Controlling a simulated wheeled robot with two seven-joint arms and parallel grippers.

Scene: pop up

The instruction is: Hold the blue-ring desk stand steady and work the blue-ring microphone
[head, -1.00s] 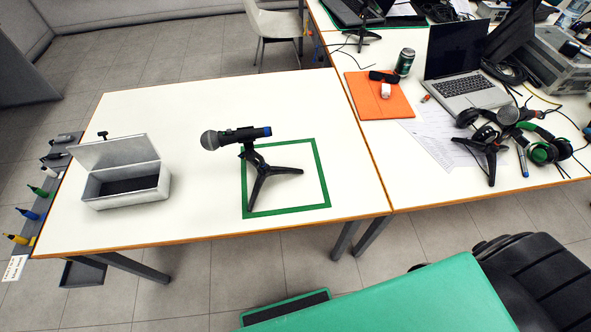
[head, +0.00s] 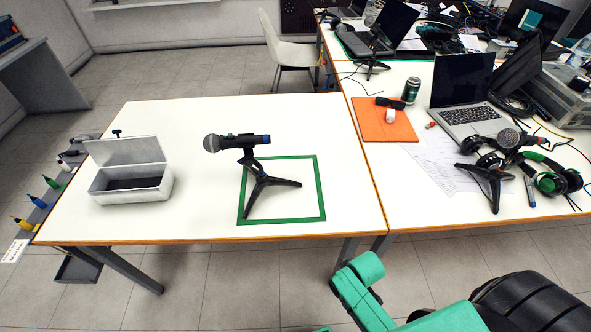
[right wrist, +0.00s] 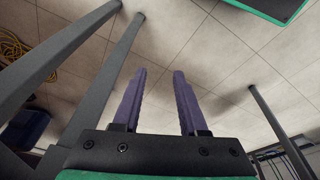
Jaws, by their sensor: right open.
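The blue-ring microphone (head: 236,142) is black with a grey mesh head and a blue band at its right end. It lies roughly level in the clip of the black tripod desk stand (head: 262,184), with its head pointing left. The stand is upright inside a green taped square on the white table. My right gripper (right wrist: 153,98) shows in the right wrist view with two purple fingers apart and nothing between them. It is below table height, facing the tiled floor and table legs. My left gripper is not in view.
An open white box (head: 131,184) stands at the table's left. A second table at the right holds an orange folder (head: 385,121), a can (head: 411,90), a laptop (head: 464,95), headphones (head: 552,180) and another microphone on a tripod (head: 490,180).

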